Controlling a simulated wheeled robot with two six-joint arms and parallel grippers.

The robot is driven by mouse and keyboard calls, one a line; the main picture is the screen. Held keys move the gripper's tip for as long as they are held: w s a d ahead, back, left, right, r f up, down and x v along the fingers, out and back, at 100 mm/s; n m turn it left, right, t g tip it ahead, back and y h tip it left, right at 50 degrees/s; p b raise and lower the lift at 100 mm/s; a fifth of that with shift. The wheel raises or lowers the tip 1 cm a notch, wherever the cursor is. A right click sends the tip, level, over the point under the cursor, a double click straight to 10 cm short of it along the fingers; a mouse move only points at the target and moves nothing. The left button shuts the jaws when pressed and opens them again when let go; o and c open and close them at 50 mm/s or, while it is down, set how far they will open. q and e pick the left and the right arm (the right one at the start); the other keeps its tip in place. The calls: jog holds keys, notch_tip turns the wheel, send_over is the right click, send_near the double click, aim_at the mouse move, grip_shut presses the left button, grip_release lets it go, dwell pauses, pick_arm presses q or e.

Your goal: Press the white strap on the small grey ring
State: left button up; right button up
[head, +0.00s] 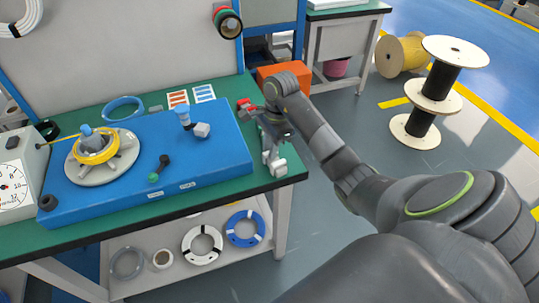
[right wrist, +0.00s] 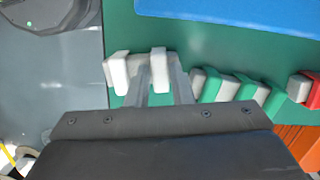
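The white strap (head: 277,167) sits near the right edge of the green table; its two white ends show in the right wrist view (right wrist: 158,64). My right gripper (head: 270,142) is over it, pointing down. In the right wrist view its fingers (right wrist: 160,78) stand close on either side of one white end; I cannot tell whether they touch it. A grey ring (head: 128,263) and a smaller pale ring (head: 162,259) lie on the lower shelf; I cannot tell which is the small grey ring. My left gripper is out of view.
Green-ended straps (right wrist: 250,90) and a red one (head: 245,104) stand beside the white strap. A blue board (head: 215,165) carries a round plate with a yellow ring (head: 96,150). A blue ring (head: 122,108) lies behind. An orange box (head: 297,70) stands beyond the table.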

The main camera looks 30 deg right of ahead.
jog(key=c, duration=0.3)
jog(key=shift+c, duration=0.2)
notch_tip(320, 180, up, 3)
jog(key=p, duration=0.2)
jog(key=shift+p, duration=0.3)
pick_arm(q)
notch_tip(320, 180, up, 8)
jog(key=p, duration=0.5)
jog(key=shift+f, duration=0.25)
pick_arm(e)
notch_tip(320, 180, up, 5)
